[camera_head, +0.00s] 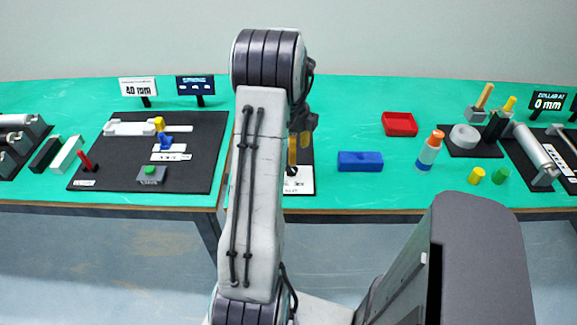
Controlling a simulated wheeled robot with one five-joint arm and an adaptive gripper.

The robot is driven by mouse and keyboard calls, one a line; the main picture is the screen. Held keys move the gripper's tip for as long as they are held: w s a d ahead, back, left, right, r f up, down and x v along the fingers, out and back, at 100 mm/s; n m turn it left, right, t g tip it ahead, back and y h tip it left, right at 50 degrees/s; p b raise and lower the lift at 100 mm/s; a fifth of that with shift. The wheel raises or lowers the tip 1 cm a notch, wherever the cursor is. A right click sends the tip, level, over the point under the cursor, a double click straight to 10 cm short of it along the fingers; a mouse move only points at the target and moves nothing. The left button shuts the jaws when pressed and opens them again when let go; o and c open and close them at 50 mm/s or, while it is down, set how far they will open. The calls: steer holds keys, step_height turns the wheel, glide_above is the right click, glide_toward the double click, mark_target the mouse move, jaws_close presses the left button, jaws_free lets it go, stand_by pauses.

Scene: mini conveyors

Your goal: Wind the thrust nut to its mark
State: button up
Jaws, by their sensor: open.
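I cannot tell for sure which part is the thrust nut. Behind my arm, a dark board with a white label plate (299,181) shows only in part. A thin yellow upright piece (292,152) stands above that plate, partly hidden by my arm. My gripper (301,140) is just beyond my forearm, close to the yellow piece. Its jaws are open but mostly hidden, and I cannot tell whether they touch the piece.
On the left, a black board (205,150) bears a white slide, a yellow block and a green button.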

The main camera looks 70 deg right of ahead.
steer(key=m, duration=0.3)
steer(key=shift+f+m, duration=0.2)
steer(key=shift+m, duration=0.4)
steer(key=shift+f, duration=3.45)
steer(key=c, duration=1.1)
steer(key=shift+c, duration=0.2)
